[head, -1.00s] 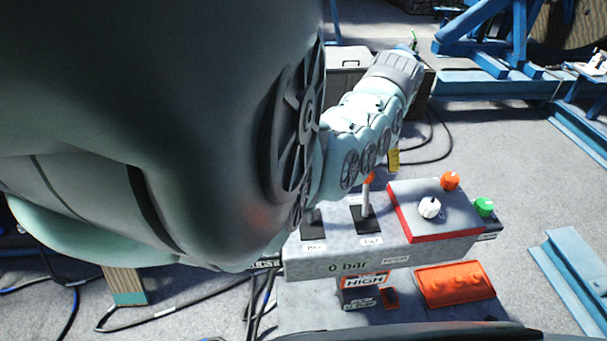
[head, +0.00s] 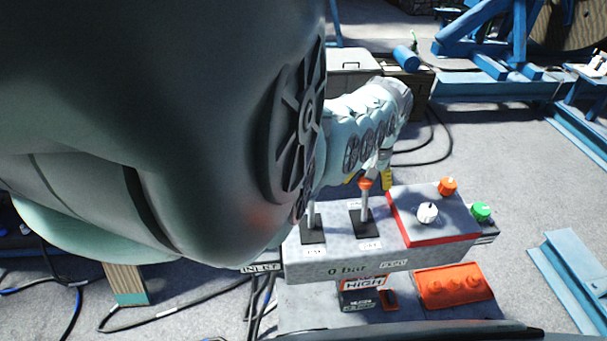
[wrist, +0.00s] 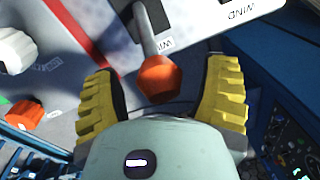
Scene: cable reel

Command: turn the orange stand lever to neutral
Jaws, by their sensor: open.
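The orange stand lever (head: 365,186) rises from a black slotted plate on the grey control box in the head view. Its orange knob (wrist: 158,78) and metal shaft also show in the wrist view. My gripper (wrist: 164,88) is open, with one yellow finger on each side of the knob and a gap on both sides. In the head view my gripper (head: 368,182) is just behind the lever, partly hidden by my own arm.
A second lever (head: 311,217) stands left on the same control box (head: 335,252). A red-edged panel (head: 415,212) with a white knob (head: 427,212), orange knob (head: 447,186) and green knob (head: 481,210) is to the right. Blue steel frames (head: 490,90) stand behind.

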